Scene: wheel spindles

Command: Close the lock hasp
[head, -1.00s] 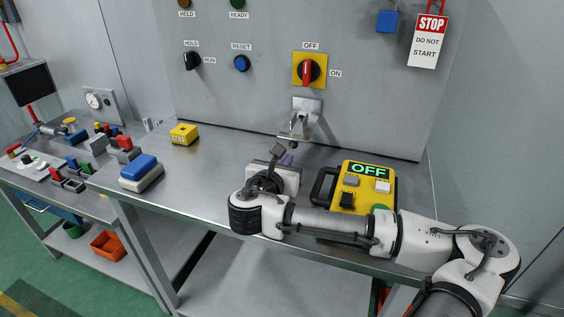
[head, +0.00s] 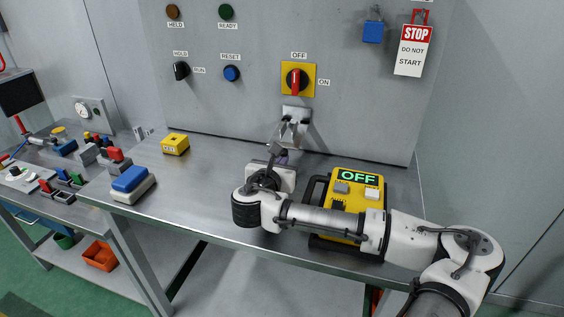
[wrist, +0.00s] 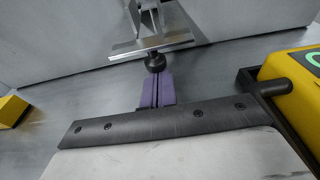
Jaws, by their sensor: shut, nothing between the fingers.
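The lock hasp (head: 294,130) is a grey metal fitting on the cabinet wall below the red-and-yellow rotary switch (head: 297,80). In the wrist view, the hasp's flat leaf (wrist: 152,45) sticks out from the wall, with a dark round knob (wrist: 155,62) beneath it. My gripper (head: 283,157) is just below the hasp. Its purple fingers (wrist: 157,88) are shut together and empty, with their tips right at the knob. I cannot tell whether they touch it. The head view is too small to show the leaf's exact angle.
A yellow box with an OFF display (head: 357,178) and black handle stands on the bench close right of my gripper. A yellow block (head: 175,144) and a blue-topped block (head: 130,180) lie left. A blue padlock (head: 373,32) and STOP tag (head: 414,50) hang upper right.

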